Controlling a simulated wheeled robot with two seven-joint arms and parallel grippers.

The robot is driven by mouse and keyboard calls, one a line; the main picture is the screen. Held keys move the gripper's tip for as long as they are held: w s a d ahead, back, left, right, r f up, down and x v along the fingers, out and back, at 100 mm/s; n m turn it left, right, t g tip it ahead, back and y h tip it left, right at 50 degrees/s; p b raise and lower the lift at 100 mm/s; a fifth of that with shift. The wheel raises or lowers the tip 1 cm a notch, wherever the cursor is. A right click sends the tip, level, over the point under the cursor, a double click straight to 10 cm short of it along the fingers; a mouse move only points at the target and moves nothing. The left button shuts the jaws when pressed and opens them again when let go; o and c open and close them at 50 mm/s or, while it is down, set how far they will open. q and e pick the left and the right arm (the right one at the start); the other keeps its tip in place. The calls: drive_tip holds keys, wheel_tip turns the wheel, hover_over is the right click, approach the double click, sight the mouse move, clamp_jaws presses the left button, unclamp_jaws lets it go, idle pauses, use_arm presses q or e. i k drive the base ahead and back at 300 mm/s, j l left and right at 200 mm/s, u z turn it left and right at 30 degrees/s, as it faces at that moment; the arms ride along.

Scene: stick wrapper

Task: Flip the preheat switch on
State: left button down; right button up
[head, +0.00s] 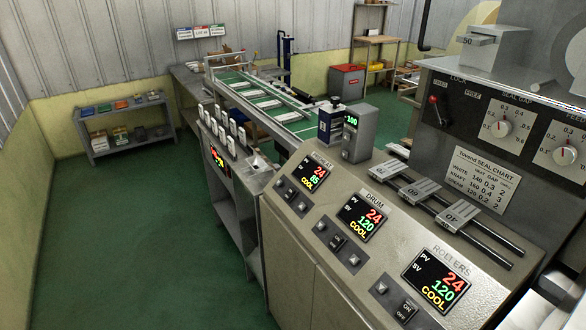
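The preheat switch (291,195) is a small dark rocker on the sloped beige console, between two square push buttons. Its label is too small to read, and I cannot tell which side is pressed. The preheat display (309,173) above it reads PV 24, SV 85, COOL. Its heading is partly legible. Neither of my grippers shows in the head view.
The drum switch (337,242) and rollers switch (405,310) sit nearer on the same console (400,205); both their displays read 24, 120, COOL. Sliding gauges on rails (447,212) lie behind. A grey cabinet (240,180) stands left of it; green floor (140,240) is clear.

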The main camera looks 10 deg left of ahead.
sight(291, 192)
drive_tip(key=i+j+z, duration=0.1)
drive_tip(key=i, duration=0.3)
drive_tip(key=i+j+z, duration=0.1)
drive_tip(key=i+j, duration=0.25)
drive_tip(key=i, duration=0.05)
